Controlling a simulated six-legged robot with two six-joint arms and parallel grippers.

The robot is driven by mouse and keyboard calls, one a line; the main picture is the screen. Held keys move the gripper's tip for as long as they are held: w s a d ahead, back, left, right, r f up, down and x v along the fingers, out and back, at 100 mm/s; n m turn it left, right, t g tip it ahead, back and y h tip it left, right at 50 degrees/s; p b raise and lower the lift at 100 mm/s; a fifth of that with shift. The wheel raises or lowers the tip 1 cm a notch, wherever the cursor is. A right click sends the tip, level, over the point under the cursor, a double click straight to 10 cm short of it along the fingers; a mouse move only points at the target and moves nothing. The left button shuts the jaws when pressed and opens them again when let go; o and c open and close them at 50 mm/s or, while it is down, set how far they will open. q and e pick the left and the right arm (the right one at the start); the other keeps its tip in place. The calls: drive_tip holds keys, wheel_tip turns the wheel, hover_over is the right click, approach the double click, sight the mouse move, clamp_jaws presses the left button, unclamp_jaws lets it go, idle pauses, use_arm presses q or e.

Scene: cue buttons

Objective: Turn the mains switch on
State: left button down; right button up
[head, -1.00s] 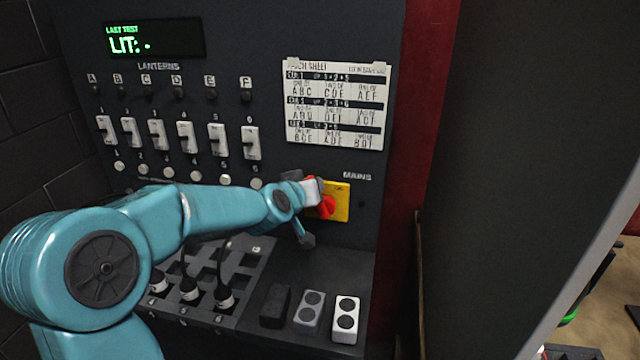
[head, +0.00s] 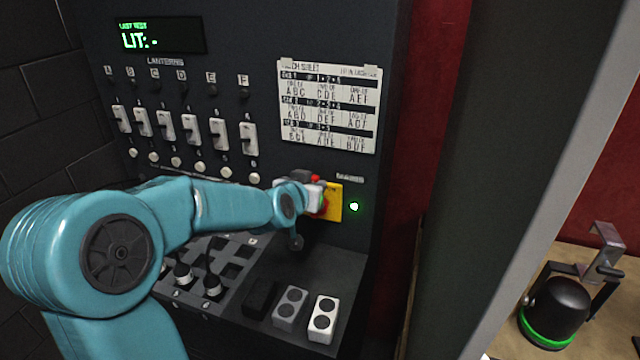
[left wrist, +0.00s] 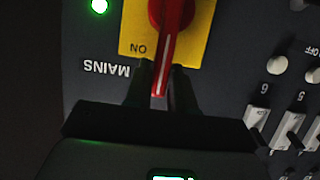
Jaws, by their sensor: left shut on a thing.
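The mains switch is a red rotary handle (left wrist: 172,40) on a yellow plate (head: 335,203), at the lower right of the dark panel. In the left wrist view the handle points at the word ON on the plate, with the MAINS label beside it upside down. My left gripper (left wrist: 162,92) is shut on the red handle, one finger on each side. In the head view my left gripper (head: 312,197) hides much of the handle. A green lamp (head: 354,206) to the right of the plate is lit; it also shows in the left wrist view (left wrist: 99,6). My right gripper is not in view.
The panel has a display (head: 160,36) reading "LIT: -", a row of white switches (head: 191,128), round buttons below them and a printed sheet (head: 328,105). A ledge below holds plugs and several blocks (head: 322,319). A black lamp (head: 556,305) stands at right.

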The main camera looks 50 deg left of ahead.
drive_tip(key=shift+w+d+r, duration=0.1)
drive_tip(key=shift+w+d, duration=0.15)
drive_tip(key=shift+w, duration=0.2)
use_arm(q)
drive_tip(key=shift+f, duration=0.1)
drive_tip(key=c, duration=1)
unclamp_jaws()
drive_tip(key=shift+c, duration=0.2)
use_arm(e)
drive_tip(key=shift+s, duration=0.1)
use_arm(q)
drive_tip(key=shift+s, duration=0.1)
drive_tip(key=p+v, duration=0.2)
drive_tip(key=v, duration=1.4)
drive_tip(key=shift+p, duration=0.3)
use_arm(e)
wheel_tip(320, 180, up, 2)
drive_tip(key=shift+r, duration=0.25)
